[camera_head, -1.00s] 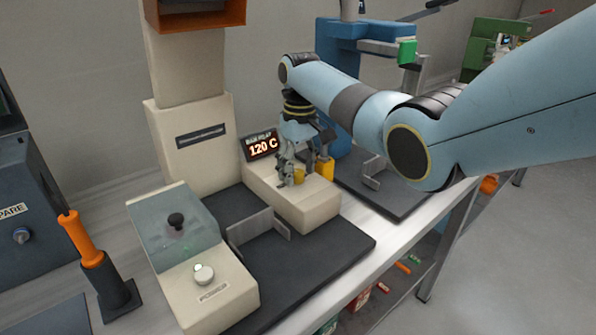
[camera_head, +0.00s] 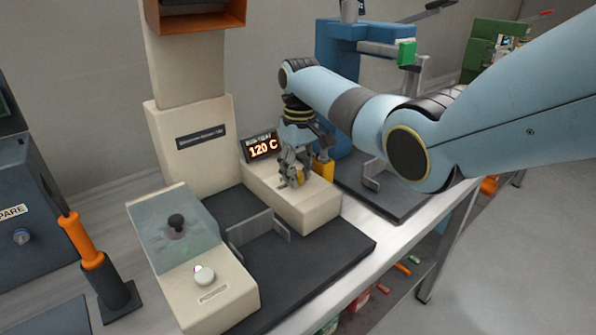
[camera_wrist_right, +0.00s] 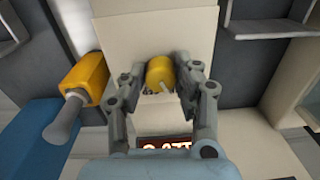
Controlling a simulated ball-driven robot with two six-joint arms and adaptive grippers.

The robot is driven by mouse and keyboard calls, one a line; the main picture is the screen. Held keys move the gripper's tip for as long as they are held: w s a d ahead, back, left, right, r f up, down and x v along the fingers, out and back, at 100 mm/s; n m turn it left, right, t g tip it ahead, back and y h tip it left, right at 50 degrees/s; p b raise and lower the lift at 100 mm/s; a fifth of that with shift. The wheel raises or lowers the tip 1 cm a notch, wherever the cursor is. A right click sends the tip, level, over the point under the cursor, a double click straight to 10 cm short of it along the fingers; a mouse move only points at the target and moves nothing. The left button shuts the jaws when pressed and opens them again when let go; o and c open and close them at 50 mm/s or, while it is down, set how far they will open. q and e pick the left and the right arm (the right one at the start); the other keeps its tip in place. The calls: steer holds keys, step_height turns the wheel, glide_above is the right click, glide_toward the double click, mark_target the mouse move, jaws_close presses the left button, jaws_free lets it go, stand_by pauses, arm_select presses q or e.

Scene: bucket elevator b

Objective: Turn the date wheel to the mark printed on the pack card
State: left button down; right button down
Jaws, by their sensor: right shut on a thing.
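My right gripper (camera_head: 292,178) points down over the cream block beside the display. In the right wrist view its fingers (camera_wrist_right: 161,85) are shut on a small yellow knob (camera_wrist_right: 160,72) with a pale pin, which stands on the cream block (camera_wrist_right: 150,28). I take this knob to be the date wheel. In the head view the fingers mostly hide it. The display (camera_head: 262,147) reads 120 C. I cannot make out a pack card or its printed mark. My left gripper is not in view.
A cream box with a clear cover (camera_head: 172,232), a black knob under it and a white knob (camera_head: 204,275) stands at front left. An orange-handled tool (camera_head: 82,240) is left of it. A blue press (camera_head: 338,60) stands behind my right arm. A metal bracket (camera_head: 258,230) rises from the dark base plate.

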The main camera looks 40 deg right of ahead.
steer(key=shift+r+m+p, duration=0.2)
steer(key=shift+m+p, duration=0.8)
steer(key=shift+p, duration=0.1)
steer(key=m+p, duration=0.2)
steer(key=shift+m, duration=0.3)
steer(key=shift+m+p, duration=0.7)
steer(key=shift+m, duration=0.5)
steer(key=shift+f+m+p, duration=0.1)
steer(key=shift+m+p, duration=0.4)
steer(key=shift+m, duration=1)
steer(key=c, duration=1)
jaws_free()
steer(key=shift+f, duration=0.1)
